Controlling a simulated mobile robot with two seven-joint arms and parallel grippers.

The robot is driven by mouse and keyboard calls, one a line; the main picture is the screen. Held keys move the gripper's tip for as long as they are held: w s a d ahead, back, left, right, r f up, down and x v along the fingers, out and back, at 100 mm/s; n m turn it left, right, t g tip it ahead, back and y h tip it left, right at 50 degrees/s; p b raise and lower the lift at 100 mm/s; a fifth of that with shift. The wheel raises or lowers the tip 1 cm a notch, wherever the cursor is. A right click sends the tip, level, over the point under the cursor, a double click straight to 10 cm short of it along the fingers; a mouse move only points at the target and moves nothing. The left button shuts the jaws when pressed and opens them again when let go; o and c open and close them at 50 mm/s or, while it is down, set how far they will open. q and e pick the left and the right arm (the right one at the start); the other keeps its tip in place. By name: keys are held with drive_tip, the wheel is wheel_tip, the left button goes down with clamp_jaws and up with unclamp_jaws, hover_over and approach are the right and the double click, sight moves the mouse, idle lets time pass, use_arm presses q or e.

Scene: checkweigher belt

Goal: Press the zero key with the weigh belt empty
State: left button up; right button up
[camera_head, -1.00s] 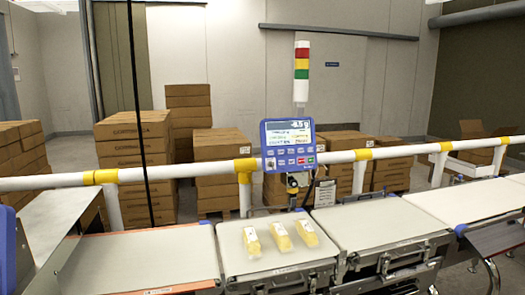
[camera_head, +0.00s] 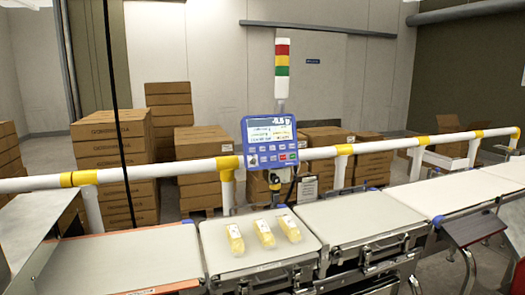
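The blue indicator panel (camera_head: 270,142) stands on a post behind the belts, with a lit screen (camera_head: 270,129) above rows of small keys (camera_head: 273,154). The key labels are too small to read, so I cannot tell which is the zero key. The weigh belt (camera_head: 222,258) is the short white belt in front of the panel. Three pale yellow packs, a left one (camera_head: 235,239), a middle one (camera_head: 264,234) and a right one (camera_head: 290,228), lie side by side on it. Neither of my grippers is in view.
A longer belt (camera_head: 125,258) adjoins on the left and another belt (camera_head: 360,220) on the right. A white and yellow rail (camera_head: 130,173) runs behind the belts. A light tower (camera_head: 282,70) rises above the panel. Stacked cartons (camera_head: 115,150) stand behind the rail.

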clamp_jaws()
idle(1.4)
